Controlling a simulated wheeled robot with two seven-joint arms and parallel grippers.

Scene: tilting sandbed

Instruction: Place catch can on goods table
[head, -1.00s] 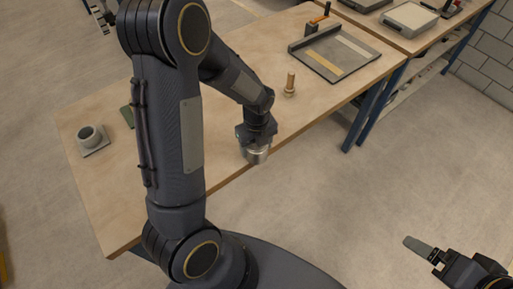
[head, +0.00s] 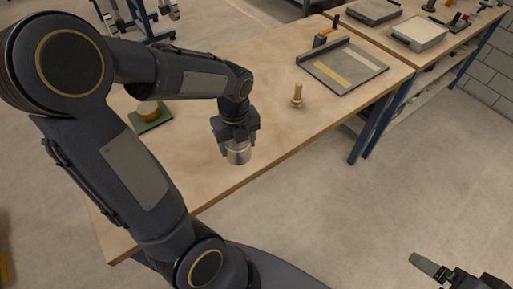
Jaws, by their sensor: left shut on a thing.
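My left gripper (head: 236,139) points down over the front part of the wooden goods table (head: 270,110) and is shut on a small silvery metal can, the catch can (head: 239,156). The gripper covers the can's upper part. I cannot tell whether the can's base touches the table top. My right gripper (head: 424,264) is at the lower right, over the floor and away from the table. Only a grey finger shows clearly, so its opening cannot be made out.
A small brass-coloured peg-like piece (head: 297,96) stands to the right of the can. Behind it lies a flat grey tray (head: 343,66). A round tan object on a green plate (head: 151,119) is at the left, partly behind my arm. Bare table surrounds the can.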

